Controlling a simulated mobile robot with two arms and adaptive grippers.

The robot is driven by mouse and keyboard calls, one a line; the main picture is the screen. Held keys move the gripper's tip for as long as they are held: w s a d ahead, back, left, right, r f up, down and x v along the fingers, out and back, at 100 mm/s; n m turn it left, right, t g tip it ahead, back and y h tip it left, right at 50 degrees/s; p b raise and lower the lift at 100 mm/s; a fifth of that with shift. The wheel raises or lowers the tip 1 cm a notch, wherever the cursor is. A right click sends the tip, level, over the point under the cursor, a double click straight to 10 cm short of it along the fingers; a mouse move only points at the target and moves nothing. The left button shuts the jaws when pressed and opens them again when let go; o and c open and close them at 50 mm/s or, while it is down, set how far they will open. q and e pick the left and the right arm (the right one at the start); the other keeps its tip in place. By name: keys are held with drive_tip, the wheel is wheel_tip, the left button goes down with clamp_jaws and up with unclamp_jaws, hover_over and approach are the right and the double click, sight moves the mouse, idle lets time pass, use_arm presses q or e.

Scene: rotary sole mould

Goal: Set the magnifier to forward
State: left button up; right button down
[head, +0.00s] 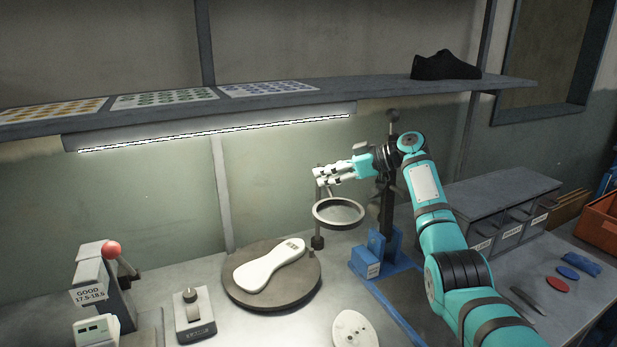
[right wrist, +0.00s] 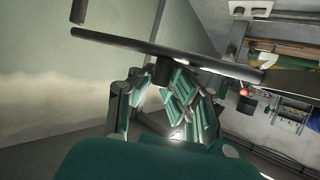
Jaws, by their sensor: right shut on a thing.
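The magnifier (head: 338,224) is a round dark-rimmed lens, roughly level, above the back right edge of the round turntable (head: 235,289). A thin upright with a dark foot (head: 317,242) stands at its left. My right gripper (head: 319,177) is at the top of the magnifier, just above the ring, and is shut on a part of it. In the right wrist view, a dark bar (right wrist: 150,49) crosses above the fingers, with a short dark knob (right wrist: 163,72) between them at my right gripper (right wrist: 165,88). The fingers partly hide the grasped part. My left gripper is not in view.
A white sole (head: 268,264) lies on the turntable. A shelf (head: 380,91) runs above.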

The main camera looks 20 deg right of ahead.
drive_tip(key=shift+d, duration=0.1)
idle(0.3)
drive_tip(key=c, duration=1.2)
unclamp_jaws()
drive_tip(key=shift+c, duration=0.2)
drive_tip(key=v, duration=1.2)
drive_tip(key=shift+w+d, duration=0.1)
